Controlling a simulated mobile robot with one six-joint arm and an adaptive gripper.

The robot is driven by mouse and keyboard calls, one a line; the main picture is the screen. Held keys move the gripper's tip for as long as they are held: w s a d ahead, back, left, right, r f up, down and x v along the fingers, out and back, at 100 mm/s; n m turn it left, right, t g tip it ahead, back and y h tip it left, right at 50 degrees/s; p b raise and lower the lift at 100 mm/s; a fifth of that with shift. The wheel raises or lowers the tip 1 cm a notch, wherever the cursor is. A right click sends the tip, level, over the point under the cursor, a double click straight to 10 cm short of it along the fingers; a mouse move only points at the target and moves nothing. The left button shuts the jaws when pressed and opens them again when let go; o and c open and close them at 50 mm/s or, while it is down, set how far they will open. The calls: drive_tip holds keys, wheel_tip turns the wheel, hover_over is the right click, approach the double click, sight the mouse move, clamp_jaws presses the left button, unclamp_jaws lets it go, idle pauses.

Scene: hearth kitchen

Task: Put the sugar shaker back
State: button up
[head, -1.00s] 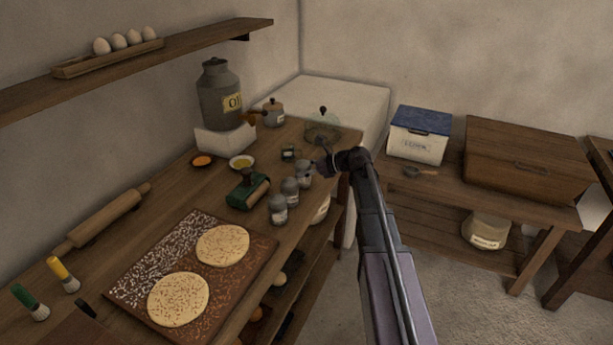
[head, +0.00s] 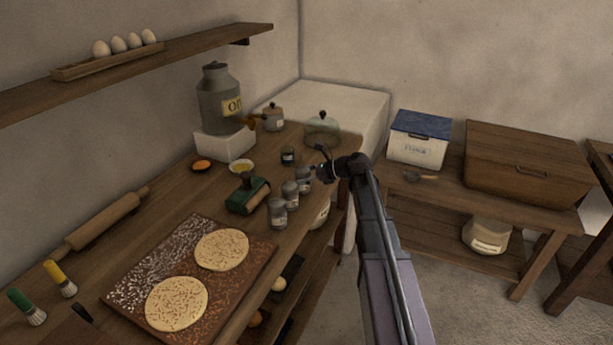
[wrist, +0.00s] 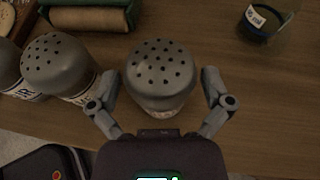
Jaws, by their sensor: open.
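Several grey shakers with perforated domed tops stand in a row near the counter's right edge. In the head view they are a near shaker (head: 277,213), a middle shaker (head: 290,194) and a far shaker (head: 303,180). I cannot read which label says sugar. My gripper (head: 321,167) is at the far shaker. In the wrist view my gripper (wrist: 160,77) is open, with one finger on each side of a shaker (wrist: 160,65), and gaps show beside it. Another shaker (wrist: 58,65) stands close to the left finger.
A green box with a roll (head: 248,196) is beside the shakers. A small dark jar (head: 288,156) and a glass dome (head: 322,130) stand farther back. A board with two flatbreads (head: 262,255) lies in front. Bare counter shows right of the shaker in the wrist view.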

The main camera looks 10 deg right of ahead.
drive_tip(key=shift+r, duration=0.2)
drive_tip(key=shift+s+d+r+p, duration=0.1)
drive_tip(key=shift+d+p, duration=0.15)
drive_tip(key=shift+p, duration=0.1)
drive_tip(key=p+v, duration=0.4)
drive_tip(key=v, duration=0.7)
drive_tip(key=shift+d, duration=0.15)
drive_tip(key=shift+s, duration=0.1)
